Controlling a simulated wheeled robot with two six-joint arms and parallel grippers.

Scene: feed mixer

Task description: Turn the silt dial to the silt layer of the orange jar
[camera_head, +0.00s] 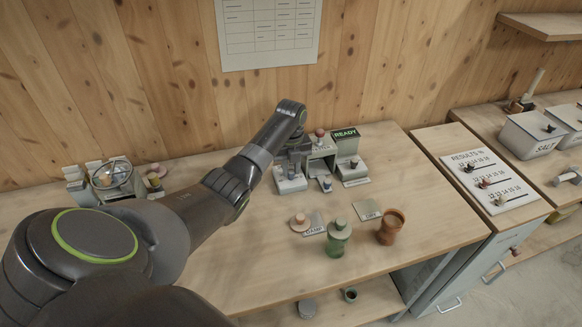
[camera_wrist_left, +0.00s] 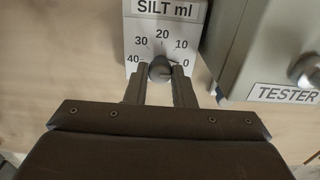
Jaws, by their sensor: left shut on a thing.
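The silt dial (camera_wrist_left: 160,68) is a small round grey knob on a white panel marked "SILT ml", with numbers from 0 at right over 20 at the top to 40 at left. My left gripper (camera_wrist_left: 160,84) is shut on the knob, a finger on either side. I cannot tell where its pointer stands. In the head view my left gripper (camera_head: 292,166) reaches down to the white dial block (camera_head: 290,185), hiding most of the dial. The orange jar (camera_head: 390,228) stands upright at the front of the bench; its layers cannot be made out. My right gripper is out of view.
The tester (camera_wrist_left: 258,50) stands just right of the dial, near a "READY" display (camera_head: 345,133). A green jar (camera_head: 338,240) stands left of the orange jar, with "DAMP" (camera_head: 314,229) and "DRY" (camera_head: 368,211) plates behind. A results panel (camera_head: 491,180) is at right.

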